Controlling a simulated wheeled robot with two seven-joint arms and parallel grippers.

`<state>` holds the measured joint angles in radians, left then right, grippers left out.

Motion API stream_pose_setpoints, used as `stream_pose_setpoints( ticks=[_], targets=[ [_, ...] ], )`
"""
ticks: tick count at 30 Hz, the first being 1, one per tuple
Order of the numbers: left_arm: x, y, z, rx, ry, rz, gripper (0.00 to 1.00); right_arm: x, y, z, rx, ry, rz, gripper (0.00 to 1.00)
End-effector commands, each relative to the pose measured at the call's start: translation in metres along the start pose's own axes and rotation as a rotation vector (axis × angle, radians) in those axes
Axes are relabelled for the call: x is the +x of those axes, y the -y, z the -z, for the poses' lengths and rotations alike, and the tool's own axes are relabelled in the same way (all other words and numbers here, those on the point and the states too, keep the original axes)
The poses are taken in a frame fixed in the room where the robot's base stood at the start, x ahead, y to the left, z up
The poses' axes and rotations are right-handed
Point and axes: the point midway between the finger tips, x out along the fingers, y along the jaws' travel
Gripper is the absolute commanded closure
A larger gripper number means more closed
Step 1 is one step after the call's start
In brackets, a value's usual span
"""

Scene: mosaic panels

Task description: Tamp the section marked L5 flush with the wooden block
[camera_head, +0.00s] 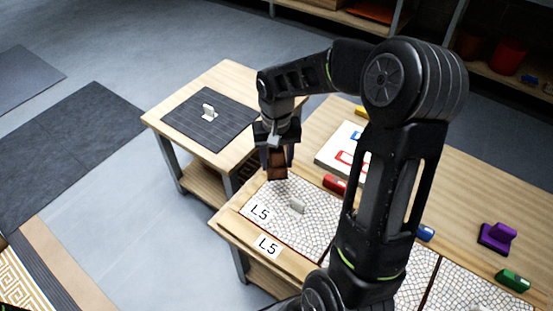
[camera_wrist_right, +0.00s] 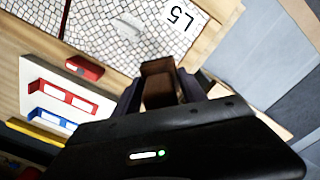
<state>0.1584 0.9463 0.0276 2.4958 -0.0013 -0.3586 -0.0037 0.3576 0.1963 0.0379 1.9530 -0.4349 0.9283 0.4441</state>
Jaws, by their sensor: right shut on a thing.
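The mosaic section marked L5 (camera_head: 310,229) lies at the left end of the long table, with a small light grey piece (camera_head: 297,205) on it. It also shows in the right wrist view (camera_wrist_right: 105,28). My right gripper (camera_head: 277,160) is shut on the brown wooden block (camera_head: 277,170) and holds it near the section's far left corner. In the right wrist view the block (camera_wrist_right: 158,84) sits between the fingers. I cannot tell whether the block touches the tiles. My left gripper is not in view.
A small table (camera_head: 228,80) with a dark mat (camera_head: 192,113) and a white-handled piece stands at the left. A white board with red and blue frames (camera_head: 338,148), a red block (camera_head: 334,184), a purple tool (camera_head: 497,236) and a green block (camera_head: 513,280) lie on the long table.

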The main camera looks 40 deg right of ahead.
Motion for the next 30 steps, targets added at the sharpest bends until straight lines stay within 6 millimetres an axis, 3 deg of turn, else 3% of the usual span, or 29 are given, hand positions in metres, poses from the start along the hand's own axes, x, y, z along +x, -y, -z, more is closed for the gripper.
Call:
stream_pose_setpoints(
  ticks=[19,30],
  targets=[
    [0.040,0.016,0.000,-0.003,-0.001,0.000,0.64,0.053,0.001,0.000,-0.001,0.000,0.000,0.92],
    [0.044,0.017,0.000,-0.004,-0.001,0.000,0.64,0.060,0.001,0.000,-0.001,0.000,0.000,0.92]
  ],
)
